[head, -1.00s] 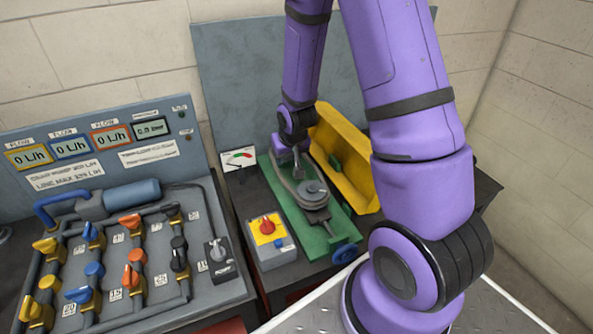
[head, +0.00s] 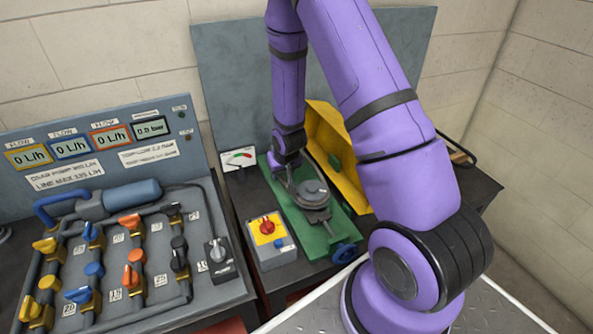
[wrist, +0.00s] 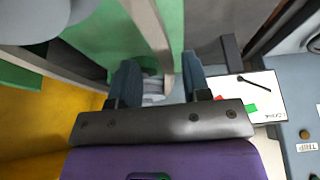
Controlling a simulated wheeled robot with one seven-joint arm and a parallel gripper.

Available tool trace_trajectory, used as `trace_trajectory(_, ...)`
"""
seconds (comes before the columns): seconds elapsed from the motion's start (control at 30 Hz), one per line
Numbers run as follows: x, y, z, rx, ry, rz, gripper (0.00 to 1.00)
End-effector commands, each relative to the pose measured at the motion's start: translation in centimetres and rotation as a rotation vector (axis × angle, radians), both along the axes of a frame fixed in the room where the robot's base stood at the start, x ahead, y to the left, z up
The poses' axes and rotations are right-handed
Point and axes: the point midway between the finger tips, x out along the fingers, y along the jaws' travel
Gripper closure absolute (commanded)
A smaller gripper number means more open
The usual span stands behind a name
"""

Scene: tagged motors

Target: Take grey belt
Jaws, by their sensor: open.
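The grey belt (head: 297,197) runs around a grey pulley (head: 313,188) on a green base plate (head: 338,228), in the middle of the head view. In the wrist view one straight run of the belt (wrist: 150,35) slants down between my fingers. My gripper (wrist: 160,80) is open, with one dark finger on each side of that run. Whether either finger touches it, I cannot tell. In the head view my gripper (head: 286,177) is low over the far end of the belt, and my wrist hides that end.
A yellow cover (head: 350,180) stands open right of the belt. A valve panel (head: 120,250) fills the left. A dark loop (head: 457,150) lies at the right.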

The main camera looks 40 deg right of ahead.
Motion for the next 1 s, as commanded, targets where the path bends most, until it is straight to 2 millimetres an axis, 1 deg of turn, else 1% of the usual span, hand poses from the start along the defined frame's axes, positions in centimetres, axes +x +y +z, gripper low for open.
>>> trace_trajectory(0.27, 0.10, -0.01, -0.20, 0.000, -0.001, 0.000, 0.56)
trace_trajectory(0.37, 0.10, -0.01, -0.19, 0.000, -0.001, 0.000, 0.77)
trace_trajectory(0.4, 0.09, -0.01, -0.19, 0.000, -0.001, 0.000, 0.86)
trace_trajectory(0.47, 0.09, -0.01, -0.18, 0.000, -0.001, 0.000, 1.00)
trace_trajectory(0.83, 0.14, 0.00, -0.09, 0.000, -0.001, 0.000, 1.00)
trace_trajectory(1.0, 0.49, 0.04, 0.58, 0.000, -0.004, 0.000, 1.00)
